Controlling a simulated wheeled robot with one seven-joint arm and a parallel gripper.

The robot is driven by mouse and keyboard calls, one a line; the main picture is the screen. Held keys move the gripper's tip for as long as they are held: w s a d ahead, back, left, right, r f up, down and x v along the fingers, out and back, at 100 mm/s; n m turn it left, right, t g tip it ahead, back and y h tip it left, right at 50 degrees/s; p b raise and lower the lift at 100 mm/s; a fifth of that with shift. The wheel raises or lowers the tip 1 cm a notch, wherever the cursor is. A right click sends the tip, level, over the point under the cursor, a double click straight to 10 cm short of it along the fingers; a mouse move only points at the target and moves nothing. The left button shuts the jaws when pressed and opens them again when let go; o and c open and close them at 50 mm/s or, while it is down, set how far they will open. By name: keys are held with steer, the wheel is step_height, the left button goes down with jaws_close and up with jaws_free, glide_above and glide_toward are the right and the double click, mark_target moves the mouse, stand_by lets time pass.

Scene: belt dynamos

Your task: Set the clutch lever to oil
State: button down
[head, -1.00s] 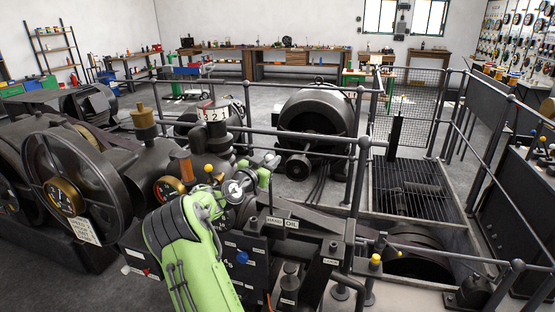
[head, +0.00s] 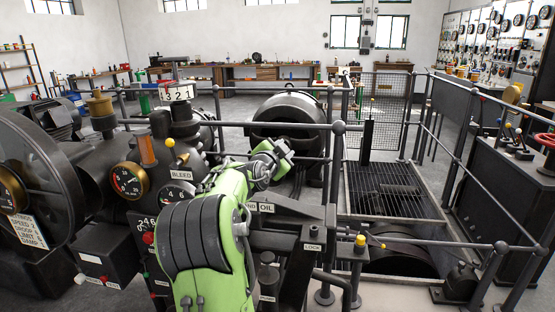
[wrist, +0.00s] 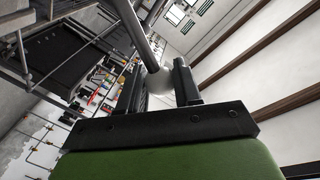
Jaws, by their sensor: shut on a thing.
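The plate lettered OIL (head: 265,208) sits on the dark machine just beyond my green arm. The HAND lettering beside it, on its left, is partly covered by my arm. My gripper is at the end of the arm above this plate in the head view, and its fingers cannot be made out there. In the wrist view my gripper (wrist: 159,74) is shut on a pale round knob (wrist: 157,82) between its dark fingers. I take this to be the clutch lever's end.
Grey railings (head: 285,129) cross close behind my arm. A plate lettered LOCK (head: 312,247) and a yellow knob (head: 360,241) lie to the right. Gauges (head: 131,182) and a large flywheel (head: 45,165) stand left. A grated pit (head: 393,192) lies beyond.

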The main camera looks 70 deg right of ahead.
steer(key=shift+s+d+f+m+b, duration=0.1)
steer(key=shift+s+f+m+b, duration=0.3)
steer(key=shift+s+b, duration=0.2)
steer(key=shift+s+d+f+m+b, duration=0.1)
steer(key=shift+s+f+m+b, duration=0.2)
steer(key=shift+s+f+b, duration=0.3)
steer(key=shift+s, duration=0.1)
steer(key=c, duration=0.8)
jaws_free()
steer(key=shift+s+d, duration=0.1)
steer(key=shift+r, duration=0.1)
steer(key=a, duration=0.5)
steer(key=a+r, duration=0.1)
steer(key=a, duration=0.4)
steer(key=a+r, duration=0.1)
steer(key=a, duration=0.4)
steer(key=shift+a, duration=0.4)
